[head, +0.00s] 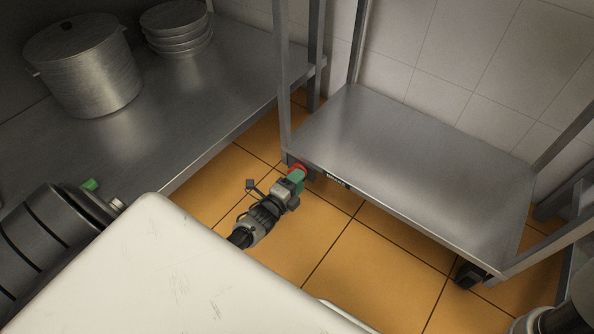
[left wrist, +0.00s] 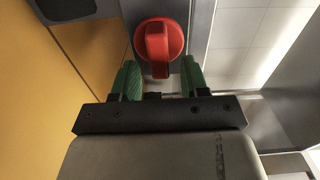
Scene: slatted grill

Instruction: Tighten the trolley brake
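The trolley (head: 420,170) is a grey metal frame with a low shelf, standing at the right in the head view. A red knob (head: 300,168), which appears to be its brake, sits low at the trolley's near left corner. In the left wrist view the red knob (left wrist: 158,42) is round with a raised grip bar. My left gripper (head: 295,177) has green fingers and is at the knob. In the left wrist view the left gripper (left wrist: 160,75) is open, with the bar's lower end between or just beyond the fingertips. I see no finger touching it. My right gripper is out of view.
A steel counter (head: 190,130) at the left carries a large pot (head: 85,65) and stacked plates (head: 178,28). A black caster (head: 468,275) is under the trolley's front right corner. Orange tiled floor (head: 330,250) lies open in front of the trolley. A tiled wall (head: 440,50) is behind.

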